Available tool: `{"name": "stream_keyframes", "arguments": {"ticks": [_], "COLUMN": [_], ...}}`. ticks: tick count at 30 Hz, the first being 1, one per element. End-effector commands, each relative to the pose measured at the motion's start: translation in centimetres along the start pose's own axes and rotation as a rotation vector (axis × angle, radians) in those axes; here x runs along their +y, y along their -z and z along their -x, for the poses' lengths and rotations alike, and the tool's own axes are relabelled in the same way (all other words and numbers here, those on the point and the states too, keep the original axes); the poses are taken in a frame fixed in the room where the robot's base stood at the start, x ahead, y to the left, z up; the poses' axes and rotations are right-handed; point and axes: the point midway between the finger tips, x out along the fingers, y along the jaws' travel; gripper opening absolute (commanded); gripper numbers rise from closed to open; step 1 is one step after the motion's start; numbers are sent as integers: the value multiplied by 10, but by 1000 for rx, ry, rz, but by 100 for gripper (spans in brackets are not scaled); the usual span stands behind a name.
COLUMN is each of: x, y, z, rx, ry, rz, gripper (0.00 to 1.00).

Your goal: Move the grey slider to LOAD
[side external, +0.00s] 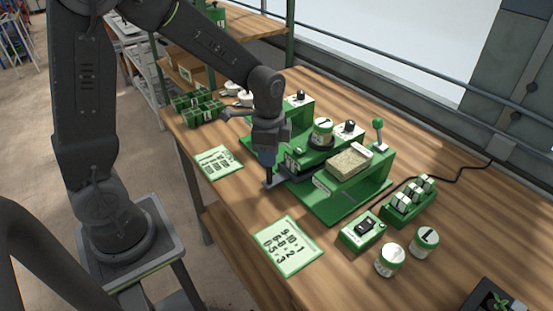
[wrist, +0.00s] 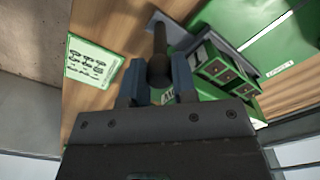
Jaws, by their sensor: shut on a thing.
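The grey slider shows in the wrist view as a flat grey plate (wrist: 172,30) with a dark upright knob (wrist: 159,62). In the side view its grey plate (side external: 277,182) sticks out at the near left edge of the green seeder (side external: 340,207). My gripper (side external: 269,165) points down over the plate's outer end. In the wrist view my gripper (wrist: 159,82) has its two blue-grey fingers on either side of the knob, shut on it. A white label (wrist: 283,70) lies on the green base; I cannot read it, and no LOAD mark is readable.
A bin of pale grain (side external: 349,162) and a green-knobbed lever (side external: 378,132) stand on the seeder. A number card (side external: 288,245), a switch box (side external: 363,230), two jars (side external: 391,260) and a vial rack (side external: 410,202) lie nearer. Another card (side external: 217,161) lies left of my gripper.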

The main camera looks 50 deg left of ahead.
Motion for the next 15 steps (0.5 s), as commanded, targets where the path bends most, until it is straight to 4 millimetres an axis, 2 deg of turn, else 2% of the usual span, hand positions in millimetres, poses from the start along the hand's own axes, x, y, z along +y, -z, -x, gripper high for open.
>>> {"name": "stream_keyframes", "arguments": {"ticks": [1, 6, 10, 15], "x": [-12, -37, -47, -49], "y": [-10, -36, -46, -48], "z": [1, 1, 1, 1], "rx": [2, 2, 2, 2], "ry": [3, 4, 4, 4], "rz": [10, 7, 4, -1], "gripper": [0, 0, 0, 0]}}
